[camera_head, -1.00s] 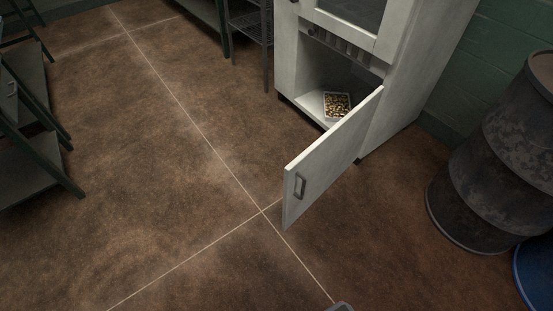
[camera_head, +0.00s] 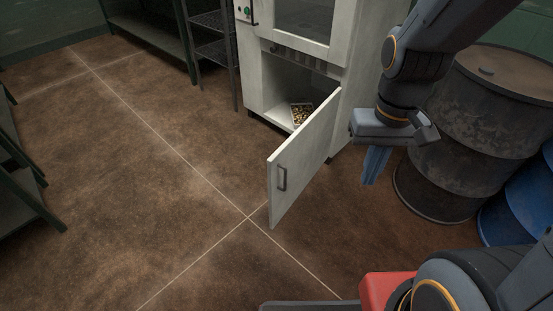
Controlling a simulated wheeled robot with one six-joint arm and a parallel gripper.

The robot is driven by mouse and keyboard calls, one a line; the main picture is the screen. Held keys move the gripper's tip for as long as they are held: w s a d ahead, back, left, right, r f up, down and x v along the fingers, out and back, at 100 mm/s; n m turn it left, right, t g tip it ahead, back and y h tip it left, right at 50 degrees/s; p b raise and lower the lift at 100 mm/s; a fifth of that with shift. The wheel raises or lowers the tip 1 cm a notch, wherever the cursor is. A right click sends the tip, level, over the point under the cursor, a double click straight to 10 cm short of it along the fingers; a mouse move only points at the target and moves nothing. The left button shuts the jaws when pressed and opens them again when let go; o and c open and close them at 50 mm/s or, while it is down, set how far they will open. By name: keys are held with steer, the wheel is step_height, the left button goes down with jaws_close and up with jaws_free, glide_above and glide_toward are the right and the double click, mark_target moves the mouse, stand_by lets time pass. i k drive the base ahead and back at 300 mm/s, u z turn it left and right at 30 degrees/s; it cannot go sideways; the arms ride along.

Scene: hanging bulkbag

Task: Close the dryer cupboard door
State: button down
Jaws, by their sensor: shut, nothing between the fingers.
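The white dryer cupboard (camera_head: 348,105) stands at the upper middle. Its lower door (camera_head: 305,156) is swung wide open toward me, with a dark handle (camera_head: 282,179) on its face near the free edge. Inside the lower compartment lies a small tray (camera_head: 300,114) of pale pieces. My gripper (camera_head: 373,178) hangs to the right of the open door, on its hinge side in the picture, pointing down. Its blue fingers are together and empty, and it appears apart from the door.
A dark rusty drum (camera_head: 480,120) stands at the right, with a blue drum (camera_head: 530,205) beside it. Dark metal shelving (camera_head: 215,50) stands left of the cupboard, and a green rack (camera_head: 25,195) is at the left edge. The brown floor (camera_head: 150,190) before the door is clear.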

mark_target(291, 167)
steer(key=u, duration=0.1)
steer(key=i, duration=1)
steer(key=u, duration=1.25)
steer(key=k, duration=0.5)
steer(key=z, duration=1.45)
